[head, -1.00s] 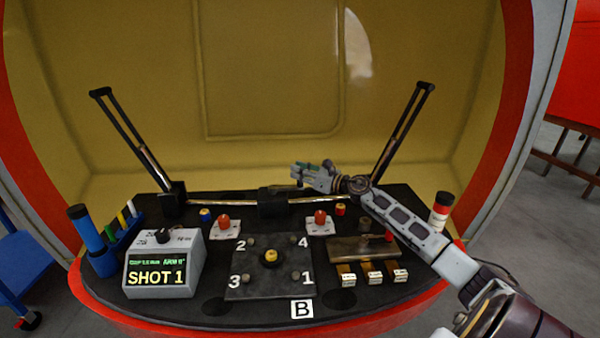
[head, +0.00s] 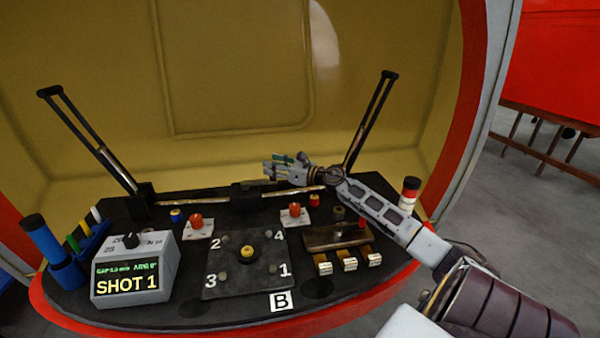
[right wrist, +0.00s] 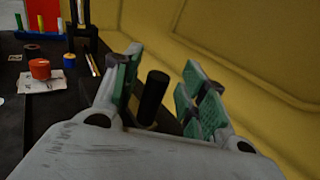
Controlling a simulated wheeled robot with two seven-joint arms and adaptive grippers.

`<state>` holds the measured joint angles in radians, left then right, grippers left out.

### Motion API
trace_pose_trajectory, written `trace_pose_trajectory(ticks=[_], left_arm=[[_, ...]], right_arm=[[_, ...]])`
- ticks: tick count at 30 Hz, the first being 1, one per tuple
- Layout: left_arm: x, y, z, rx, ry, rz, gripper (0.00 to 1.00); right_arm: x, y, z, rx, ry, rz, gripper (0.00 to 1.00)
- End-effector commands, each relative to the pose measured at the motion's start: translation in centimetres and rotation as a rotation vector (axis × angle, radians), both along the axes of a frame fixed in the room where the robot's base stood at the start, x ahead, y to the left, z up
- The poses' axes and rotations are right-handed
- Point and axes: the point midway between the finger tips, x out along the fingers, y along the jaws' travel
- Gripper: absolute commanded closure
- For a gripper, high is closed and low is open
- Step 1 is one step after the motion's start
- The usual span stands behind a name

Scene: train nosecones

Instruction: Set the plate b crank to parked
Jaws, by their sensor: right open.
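The dark square plate (head: 215,288) lies on the black console, with the numbers 1 to 4 at its corners and a yellow knob (head: 247,251) in its middle. A white "B" label (head: 281,301) is at its front right. I cannot tell which part is the crank. A black block (head: 245,195) sits on the rod behind the plate. My right gripper (head: 272,170) is open above and behind that block. In the right wrist view my open green-padded fingers (right wrist: 160,92) have a black cylinder (right wrist: 152,95) in the gap between them, apparently untouched. My left gripper is out of view.
Two slotted black arms, left (head: 85,135) and right (head: 372,115), rise from the rod's ends. Two red knobs (head: 196,220) (head: 295,210) stand on white bases. A "SHOT 1" box (head: 135,270) and blue rack (head: 88,242) are at left. A yellow wall (head: 240,70) stands behind.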

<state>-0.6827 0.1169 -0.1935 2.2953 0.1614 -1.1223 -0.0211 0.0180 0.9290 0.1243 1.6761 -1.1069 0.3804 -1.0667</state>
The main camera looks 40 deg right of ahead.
Motion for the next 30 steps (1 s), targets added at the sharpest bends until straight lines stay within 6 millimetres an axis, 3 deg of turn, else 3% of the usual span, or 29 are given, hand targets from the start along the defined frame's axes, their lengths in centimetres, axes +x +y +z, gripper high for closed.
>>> trace_pose_trajectory(ticks=[30], left_arm=[[0.1,0.0,0.0,-0.001,-0.001,0.001,0.57]], right_arm=[[-5.9,-2.1,0.0,0.0,0.001,-0.001,0.57]])
